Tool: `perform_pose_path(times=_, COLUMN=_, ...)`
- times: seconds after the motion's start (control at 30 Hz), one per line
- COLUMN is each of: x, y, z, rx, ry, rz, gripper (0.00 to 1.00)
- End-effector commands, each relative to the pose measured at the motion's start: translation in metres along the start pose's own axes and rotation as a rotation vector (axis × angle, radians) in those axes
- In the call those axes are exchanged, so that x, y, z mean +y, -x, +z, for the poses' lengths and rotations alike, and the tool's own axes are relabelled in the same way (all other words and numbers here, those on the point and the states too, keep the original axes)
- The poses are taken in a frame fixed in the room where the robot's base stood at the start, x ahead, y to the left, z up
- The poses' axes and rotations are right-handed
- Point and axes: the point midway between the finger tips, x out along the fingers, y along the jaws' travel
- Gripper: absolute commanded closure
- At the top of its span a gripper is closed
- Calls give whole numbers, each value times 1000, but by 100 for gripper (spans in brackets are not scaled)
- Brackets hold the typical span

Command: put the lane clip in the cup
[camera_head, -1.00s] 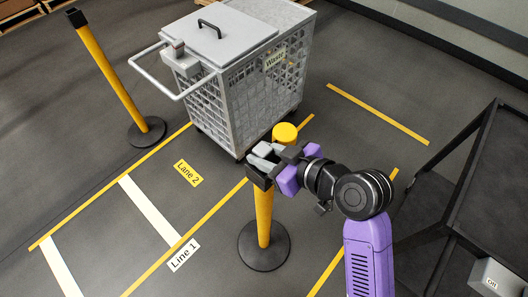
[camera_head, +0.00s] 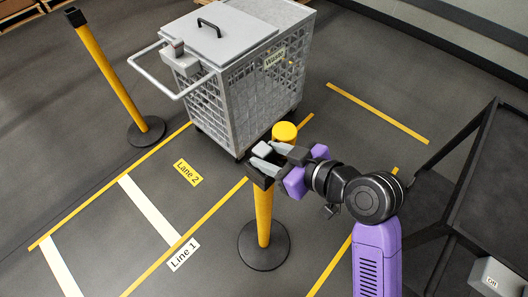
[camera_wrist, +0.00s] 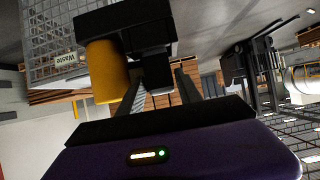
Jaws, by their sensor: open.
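My gripper (camera_head: 264,158) is at the top of the near yellow post (camera_head: 263,215), its grey fingers spread. In the wrist view the open fingers (camera_wrist: 160,90) reach toward a black block (camera_wrist: 150,65) at the black post head (camera_wrist: 108,20). I cannot tell whether this block is the lane clip or part of the post, nor whether the fingers touch it.
A grey mesh waste cart (camera_head: 240,90) stands close behind the post. Another yellow post (camera_head: 105,75) stands at the left. A dark table (camera_head: 475,165) and a grey box (camera_head: 497,277) are at the right. The marked floor at left is clear.

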Motion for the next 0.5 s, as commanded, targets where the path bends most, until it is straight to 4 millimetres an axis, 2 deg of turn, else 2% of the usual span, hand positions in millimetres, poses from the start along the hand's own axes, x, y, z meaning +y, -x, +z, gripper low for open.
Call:
perform_pose_path(times=0.3, x=1, y=66, z=1, rx=2, ry=1, rz=4, gripper=58)
perform_pose_path(times=0.5, x=1, y=93, z=1, rx=0, ry=0, rz=2, gripper=58)
